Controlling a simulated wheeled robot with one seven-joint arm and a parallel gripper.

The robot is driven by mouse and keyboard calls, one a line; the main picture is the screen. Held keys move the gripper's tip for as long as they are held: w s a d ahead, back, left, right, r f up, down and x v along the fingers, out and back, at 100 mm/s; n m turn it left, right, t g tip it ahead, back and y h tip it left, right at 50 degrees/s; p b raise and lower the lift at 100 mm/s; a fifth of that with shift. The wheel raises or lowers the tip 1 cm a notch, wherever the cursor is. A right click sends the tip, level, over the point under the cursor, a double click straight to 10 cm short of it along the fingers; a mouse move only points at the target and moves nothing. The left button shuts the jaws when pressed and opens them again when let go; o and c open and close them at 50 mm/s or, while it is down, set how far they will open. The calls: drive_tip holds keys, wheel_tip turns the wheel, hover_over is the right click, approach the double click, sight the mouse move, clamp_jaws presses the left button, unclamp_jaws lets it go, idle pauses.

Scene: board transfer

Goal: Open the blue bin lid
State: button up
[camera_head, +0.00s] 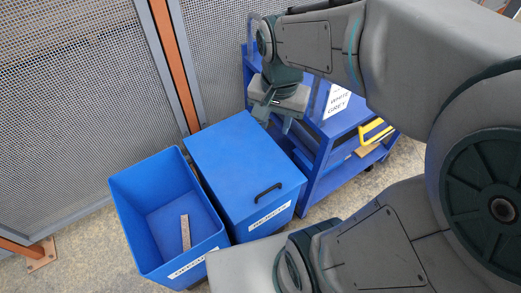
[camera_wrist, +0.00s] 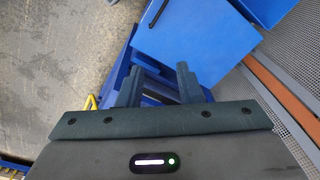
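The blue bin with its flat blue lid (camera_head: 240,160) shut stands in the middle of the head view. A black handle (camera_head: 268,192) sits on the lid near its front edge, above a white label (camera_head: 270,215). My gripper (camera_head: 275,119) is above and to the right of the lid's far part, over the cart side, apart from the handle. In the wrist view my gripper (camera_wrist: 159,78) has its two fingers spread with nothing between them.
An open blue bin (camera_head: 122,205) with a small tan piece (camera_head: 185,232) inside stands left of the lidded bin. A blue cart (camera_head: 325,185) with a paper sign (camera_head: 337,101) and a yellow-handled item (camera_head: 372,131) stands close on the right. Mesh fencing (camera_head: 75,100) is behind.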

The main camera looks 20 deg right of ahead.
drive_tip(key=w+f+m+g+b, duration=0.2)
drive_tip(key=w+f+m+b, duration=0.15)
drive_tip(key=f+b, duration=0.5)
drive_tip(key=w+f+m+g+b, duration=0.15)
drive_tip(key=f+m+b, duration=0.3)
drive_tip(key=f, duration=0.75)
drive_tip(key=b, duration=0.4)
hover_over(271, 184)
drive_tip(key=s+a, duration=0.1)
drive_tip(key=s, duration=0.2)
drive_tip(key=shift+t+h, duration=0.25)
drive_tip(key=shift+h, duration=0.05)
wheel_tip(271, 184, down, 14)
drive_tip(key=shift+a+r, duration=0.1)
clamp_jaws()
